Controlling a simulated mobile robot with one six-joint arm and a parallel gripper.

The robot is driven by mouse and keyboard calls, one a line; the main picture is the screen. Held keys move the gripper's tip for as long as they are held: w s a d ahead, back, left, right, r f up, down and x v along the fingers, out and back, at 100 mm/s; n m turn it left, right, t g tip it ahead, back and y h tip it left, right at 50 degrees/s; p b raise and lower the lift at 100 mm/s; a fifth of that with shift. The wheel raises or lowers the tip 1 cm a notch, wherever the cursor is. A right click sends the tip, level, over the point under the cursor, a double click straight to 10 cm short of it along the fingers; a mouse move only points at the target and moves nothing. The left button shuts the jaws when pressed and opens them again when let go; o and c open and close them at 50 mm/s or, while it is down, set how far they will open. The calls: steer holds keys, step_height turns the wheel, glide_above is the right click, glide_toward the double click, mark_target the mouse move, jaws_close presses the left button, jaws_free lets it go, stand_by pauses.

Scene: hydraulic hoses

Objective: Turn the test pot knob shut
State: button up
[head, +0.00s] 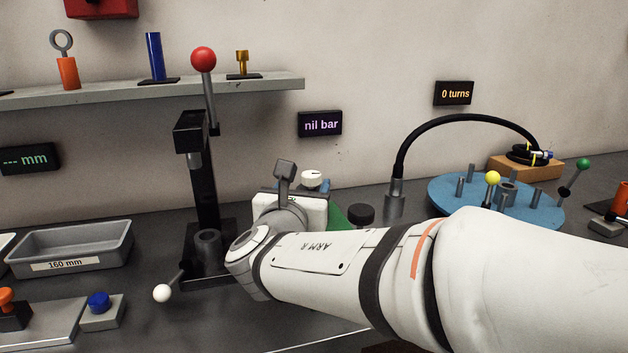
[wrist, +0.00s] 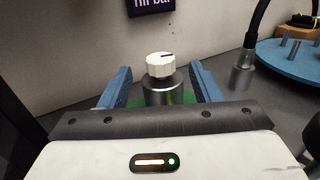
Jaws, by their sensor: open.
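The test pot knob is a white ribbed knob (wrist: 159,65) with a dark pointer line on its top. It sits on a metal cylinder, the test pot (wrist: 160,88), over a green base. In the head view the knob (head: 312,179) shows just behind my wrist, and the pot is mostly hidden. My gripper (wrist: 161,86) is open, with blue jaws to the left and right of the pot and gaps on both sides. In the wrist view the knob stands above the jaw tips. The pointer line points to the right.
A black "nil bar" display (head: 320,124) is on the wall behind. A black press with a red-ball lever (head: 203,60) stands left of my wrist. A dark round cap (head: 361,214) and a metal post with a black hose (head: 395,199) are on the right, before a blue turntable (head: 445,196).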

mark_target(313, 171)
steer(key=w, duration=0.2)
steer(key=w+d, duration=0.1)
steer(key=w, duration=0.2)
steer(key=w+b, duration=0.1)
steer(key=w, duration=0.1)
steer(key=shift+w+d, duration=0.25)
steer(key=shift+d, duration=0.05)
steer(key=shift+c, duration=0.4)
steer(key=c, duration=0.9)
